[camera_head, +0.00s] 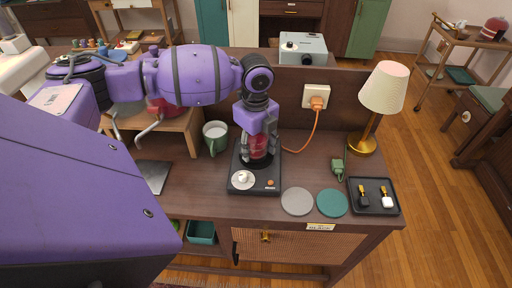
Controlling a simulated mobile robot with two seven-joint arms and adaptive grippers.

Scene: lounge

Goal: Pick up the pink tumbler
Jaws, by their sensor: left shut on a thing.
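My left gripper (259,154) reaches down in the middle of the head view with its fingers closed around the pink tumbler (258,148). The tumbler looks reddish-pink and translucent, and it is upright. The fingers and wrist hide much of its sides and top. I cannot tell whether the tumbler touches the base. My right gripper is not in view.
A green mug (214,136) stands just left of the base. Grey (297,201) and teal (332,203) coasters, a black tray (374,209) and a lamp (384,92) are to the right. An orange cord (308,133) runs from the wall plug behind.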

